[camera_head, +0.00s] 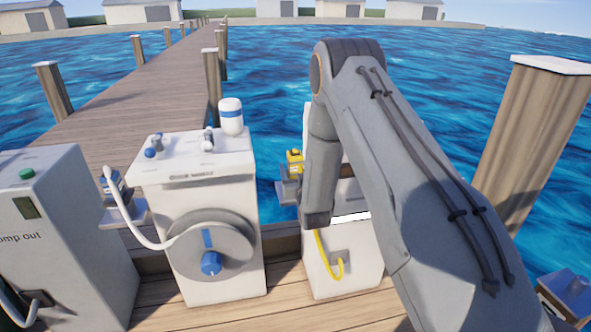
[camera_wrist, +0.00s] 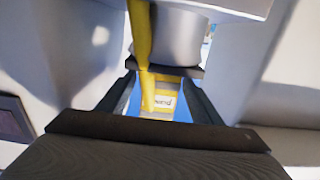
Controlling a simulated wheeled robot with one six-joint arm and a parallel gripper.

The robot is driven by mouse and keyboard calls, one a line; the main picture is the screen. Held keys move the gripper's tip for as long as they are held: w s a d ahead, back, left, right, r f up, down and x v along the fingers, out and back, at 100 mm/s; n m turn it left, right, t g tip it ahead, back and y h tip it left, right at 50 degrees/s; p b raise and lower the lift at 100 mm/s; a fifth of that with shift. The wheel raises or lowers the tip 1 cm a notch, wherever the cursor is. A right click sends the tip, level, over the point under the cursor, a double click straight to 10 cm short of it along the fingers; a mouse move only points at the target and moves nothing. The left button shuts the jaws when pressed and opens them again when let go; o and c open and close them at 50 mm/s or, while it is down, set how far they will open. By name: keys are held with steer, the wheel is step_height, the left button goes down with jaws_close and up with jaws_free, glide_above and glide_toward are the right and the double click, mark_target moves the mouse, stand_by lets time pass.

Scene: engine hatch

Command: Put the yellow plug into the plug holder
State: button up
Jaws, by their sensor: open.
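In the head view a small yellow block (camera_head: 294,161) sits above a grey bracket (camera_head: 287,191) left of my arm; I cannot tell whether it is the plug or part of the plug holder. A yellow cable (camera_head: 322,258) hangs at the front of a white cabinet. In the wrist view the dark fingers of my gripper (camera_wrist: 162,84) are open. A yellow labelled piece (camera_wrist: 165,102) shows between them, and the yellow cable (camera_wrist: 143,45) runs down in front of it. A grey cylinder (camera_wrist: 172,38) is beyond. My gripper is hidden by my arm in the head view.
The white cabinet (camera_head: 360,262) is partly behind my arm. A white unit with a hose reel (camera_head: 208,252) and a pump-out cabinet (camera_head: 62,235) stand to the left. A wooden post (camera_head: 530,135) rises at the right, with water around the dock.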

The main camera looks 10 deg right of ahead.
steer(key=s, duration=0.7)
steer(key=shift+s, duration=0.4)
steer(key=shift+r+g+p, duration=0.3)
steer(key=shift+r+g, duration=0.1)
steer(key=shift+r, duration=0.2)
steer(key=s+r+g+p, duration=0.2)
steer(key=s+r+g, duration=0.3)
steer(key=s, duration=0.8)
steer(key=s+r+g+p, duration=0.3)
steer(key=s+r+g, duration=0.2)
steer(key=s, duration=0.9)
steer(key=s+r+g+p, duration=0.3)
steer(key=s+r+g, duration=0.2)
steer(key=s, duration=0.8)
steer(key=shift+s+r+g, duration=0.35)
steer(key=shift+s+g, duration=0.05)
steer(key=shift+g, duration=0.7)
